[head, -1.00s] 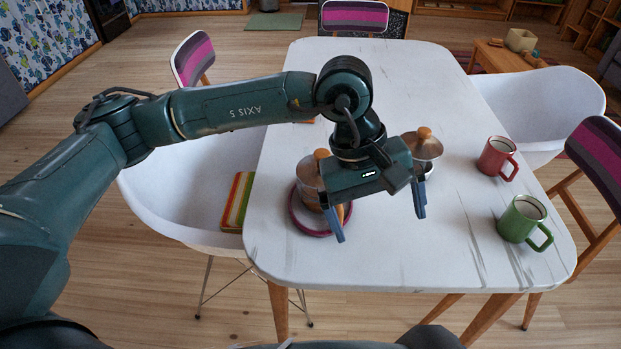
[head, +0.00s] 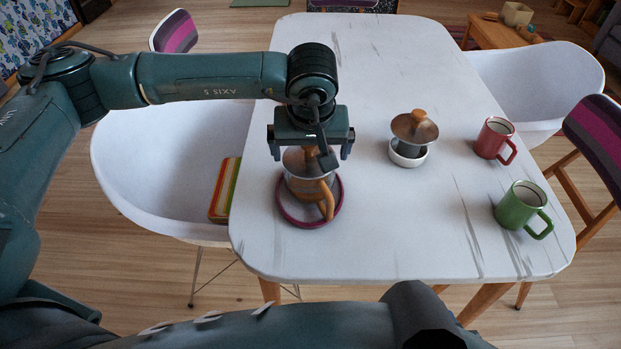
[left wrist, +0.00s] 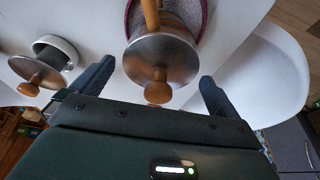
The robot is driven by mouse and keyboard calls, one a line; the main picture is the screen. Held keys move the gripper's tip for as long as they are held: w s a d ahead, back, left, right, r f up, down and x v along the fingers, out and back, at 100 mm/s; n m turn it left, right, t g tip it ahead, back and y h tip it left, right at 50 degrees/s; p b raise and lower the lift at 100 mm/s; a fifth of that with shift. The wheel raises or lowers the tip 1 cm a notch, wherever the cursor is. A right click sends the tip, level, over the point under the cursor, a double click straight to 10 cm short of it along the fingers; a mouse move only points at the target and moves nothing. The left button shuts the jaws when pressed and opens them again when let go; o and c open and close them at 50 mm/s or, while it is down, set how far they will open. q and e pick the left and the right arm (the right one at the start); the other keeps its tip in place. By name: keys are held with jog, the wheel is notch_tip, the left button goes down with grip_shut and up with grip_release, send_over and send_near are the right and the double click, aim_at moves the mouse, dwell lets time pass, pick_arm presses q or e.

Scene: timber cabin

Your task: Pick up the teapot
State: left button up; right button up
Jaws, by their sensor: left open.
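The teapot (head: 303,185) stands on a round purple trivet (head: 284,211) near the table's left front edge. It has a metal lid and a wooden handle, which points toward the front. My left gripper (head: 311,153) is open above the teapot, its fingers pointing down on either side of the lid; it hides part of the lid. In the left wrist view, the teapot's metal lid (left wrist: 161,58) and wooden knob lie between the open fingers of my left gripper (left wrist: 157,78), with no clear contact. My right gripper is not in view.
A similar metal-lidded vessel (head: 413,130) in a small white dish stands right of the teapot. A red mug (head: 492,137) and a green mug (head: 519,205) stand farther right. White chairs (head: 150,150) flank the table (head: 400,230); its front middle is clear.

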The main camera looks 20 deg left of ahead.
aim_at(310, 156)
pick_arm(q)
jog(key=x, duration=0.4)
jog(key=shift+a+f, duration=0.1)
jog(key=shift+f, duration=0.3)
jog(key=c, duration=1.3)
jog(key=shift+r, duration=0.1)
jog(key=shift+c, duration=0.7)
jog(key=shift+r, duration=0.15)
